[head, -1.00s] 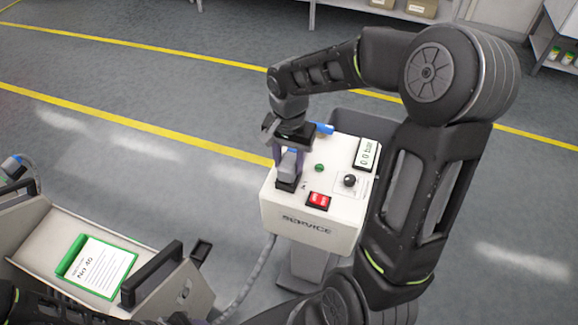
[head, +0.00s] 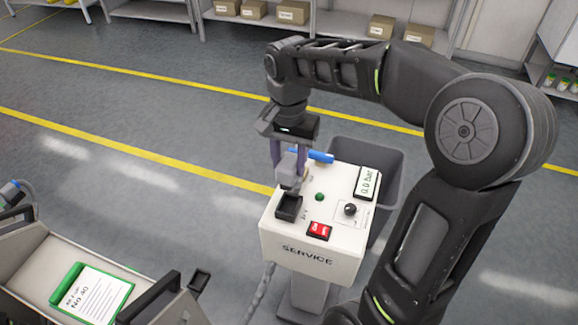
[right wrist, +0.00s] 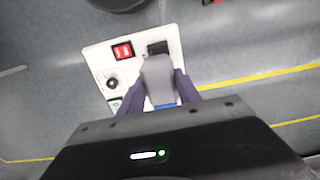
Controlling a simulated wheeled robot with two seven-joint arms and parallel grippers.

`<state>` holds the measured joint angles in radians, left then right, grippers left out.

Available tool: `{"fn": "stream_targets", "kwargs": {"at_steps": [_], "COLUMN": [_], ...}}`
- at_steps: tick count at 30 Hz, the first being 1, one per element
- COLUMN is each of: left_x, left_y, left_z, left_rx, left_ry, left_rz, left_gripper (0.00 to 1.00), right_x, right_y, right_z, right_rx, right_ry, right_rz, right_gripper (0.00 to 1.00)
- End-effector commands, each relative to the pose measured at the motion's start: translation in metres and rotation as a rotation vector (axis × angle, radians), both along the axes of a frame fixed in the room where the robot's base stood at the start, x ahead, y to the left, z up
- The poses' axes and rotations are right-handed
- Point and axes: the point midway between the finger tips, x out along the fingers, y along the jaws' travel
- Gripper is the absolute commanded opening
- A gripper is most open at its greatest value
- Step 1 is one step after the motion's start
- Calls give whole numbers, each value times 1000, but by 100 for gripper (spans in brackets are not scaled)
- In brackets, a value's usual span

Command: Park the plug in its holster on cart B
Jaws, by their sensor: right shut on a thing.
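My right gripper (head: 289,172) is shut on the grey plug (head: 291,167), just above the black socket (head: 288,207) on the white service box (head: 310,250). The plug's lower end appears clear of the socket. In the right wrist view, the plug (right wrist: 157,78) is between the purple fingers, with a blue part toward the palm and the socket (right wrist: 158,47) just past its tip. A cart (head: 45,250) is at lower left, with a small black holder-like piece (head: 200,281) at its right side; I cannot read a cart letter. My left gripper is not in view.
The service box has a red switch (head: 319,231), a black knob (head: 350,209) and a display (head: 367,182). A grey bin (head: 385,160) stands behind it. The cart carries a green-edged card (head: 92,290) and a black handle (head: 150,298). Floor between cart and yellow line is clear.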

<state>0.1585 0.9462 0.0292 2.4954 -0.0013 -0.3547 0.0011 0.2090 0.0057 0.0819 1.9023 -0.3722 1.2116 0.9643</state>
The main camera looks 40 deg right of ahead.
Motion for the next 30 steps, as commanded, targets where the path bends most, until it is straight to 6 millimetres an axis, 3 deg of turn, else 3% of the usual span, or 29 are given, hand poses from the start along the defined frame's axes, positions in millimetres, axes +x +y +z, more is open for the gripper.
{"fn": "stream_targets", "kwargs": {"at_steps": [17,30], "left_x": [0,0], "left_y": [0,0], "left_z": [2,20], "left_rx": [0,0], "left_ry": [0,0], "left_rz": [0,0], "left_gripper": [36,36], "right_x": [0,0], "right_y": [0,0], "right_z": [2,25], "right_rx": [0,0], "right_ry": [-1,-2], "right_rz": [-1,-1], "right_gripper": [0,0]}}
